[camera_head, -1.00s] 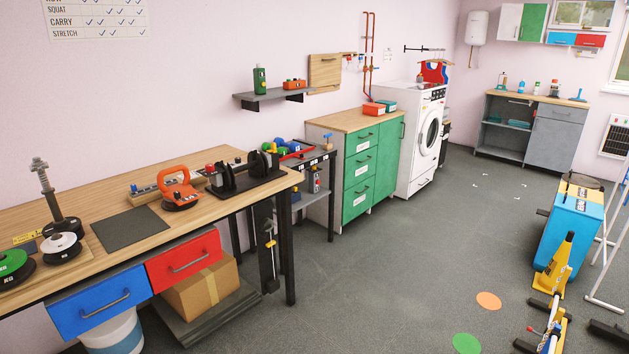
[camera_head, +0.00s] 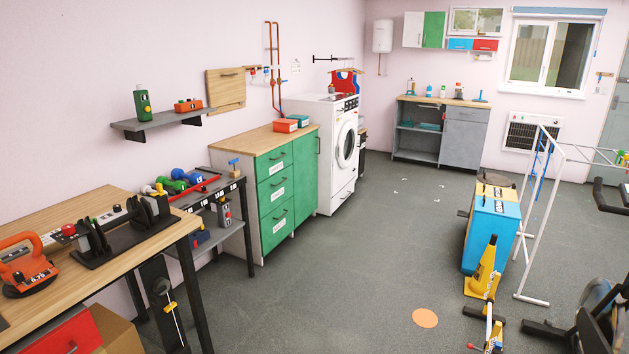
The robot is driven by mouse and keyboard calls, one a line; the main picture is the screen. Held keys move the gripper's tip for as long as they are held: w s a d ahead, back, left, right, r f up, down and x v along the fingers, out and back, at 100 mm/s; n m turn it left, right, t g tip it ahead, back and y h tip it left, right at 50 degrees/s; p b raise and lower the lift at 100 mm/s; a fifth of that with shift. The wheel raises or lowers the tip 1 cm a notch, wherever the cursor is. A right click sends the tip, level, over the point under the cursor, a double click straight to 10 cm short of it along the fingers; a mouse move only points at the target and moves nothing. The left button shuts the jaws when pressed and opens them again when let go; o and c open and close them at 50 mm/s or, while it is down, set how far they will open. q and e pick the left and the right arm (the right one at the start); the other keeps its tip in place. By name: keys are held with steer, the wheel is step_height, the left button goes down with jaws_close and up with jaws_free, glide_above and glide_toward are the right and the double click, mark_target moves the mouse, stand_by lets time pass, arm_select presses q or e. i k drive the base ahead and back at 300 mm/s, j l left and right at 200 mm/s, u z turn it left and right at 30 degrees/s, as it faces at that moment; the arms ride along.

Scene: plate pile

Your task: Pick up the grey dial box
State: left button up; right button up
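I cannot tell for sure which thing is the grey dial box. A small grey box with a coloured knob (camera_head: 224,212) stands on the dark side rack beside the wooden workbench; it is too small to read clearly. Neither of my grippers shows in the head view.
The wooden workbench (camera_head: 95,205) fills the lower left, with an orange suction lifter (camera_head: 28,268) on it. Green drawers (camera_head: 275,195) and a white washing machine (camera_head: 335,150) line the wall. A blue and yellow bin (camera_head: 491,235) stands at right. The middle floor is clear.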

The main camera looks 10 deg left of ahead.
mark_target(222, 207)
steer(key=i, duration=2.5)
steer(key=i+u, duration=0.2)
steer(key=i, duration=0.25)
steer(key=i+l+u, duration=0.25)
steer(key=i, duration=0.15)
steer(key=i+l+u, duration=0.2)
steer(key=i, duration=0.25)
steer(key=i+l+u, duration=0.2)
steer(key=i, duration=0.2)
